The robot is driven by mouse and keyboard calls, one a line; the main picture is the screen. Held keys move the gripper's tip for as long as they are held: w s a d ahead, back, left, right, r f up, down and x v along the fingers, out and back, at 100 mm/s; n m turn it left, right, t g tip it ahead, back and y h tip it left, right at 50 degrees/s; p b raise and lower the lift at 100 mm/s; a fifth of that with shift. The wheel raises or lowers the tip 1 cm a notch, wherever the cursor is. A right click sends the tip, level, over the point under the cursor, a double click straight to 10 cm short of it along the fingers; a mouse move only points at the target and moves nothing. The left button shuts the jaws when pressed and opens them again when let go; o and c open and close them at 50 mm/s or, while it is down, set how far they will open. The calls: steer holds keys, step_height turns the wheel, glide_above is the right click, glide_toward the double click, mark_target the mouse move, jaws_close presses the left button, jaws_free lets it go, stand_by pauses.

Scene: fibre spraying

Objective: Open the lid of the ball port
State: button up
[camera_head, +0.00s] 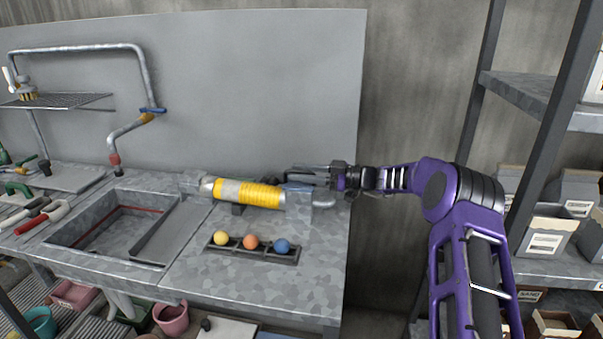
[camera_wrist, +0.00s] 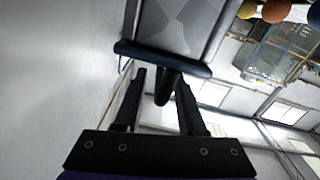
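The ball port shows in the wrist view as a grey box (camera_wrist: 185,25) with a dark blue lid edge (camera_wrist: 165,58) along its near side. A dark tab (camera_wrist: 165,88) sticks out from that edge. My gripper (camera_wrist: 163,72) is open, with one finger on each side of the tab; I see gaps, and contact is unclear. In the head view my gripper (camera_head: 290,172) reaches in from the right, just above the blue lid (camera_head: 298,187) beside the yellow-wrapped cylinder (camera_head: 249,193). My fingers and wrist partly hide the port there.
A rack holds a yellow ball (camera_head: 221,238), an orange ball (camera_head: 251,242) and a blue ball (camera_head: 282,246) on the counter (camera_head: 230,287). A sink (camera_head: 110,235) lies left. Shelves with boxes (camera_head: 545,235) stand right. The counter's front right is clear.

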jaws_close()
stand_by(1.2)
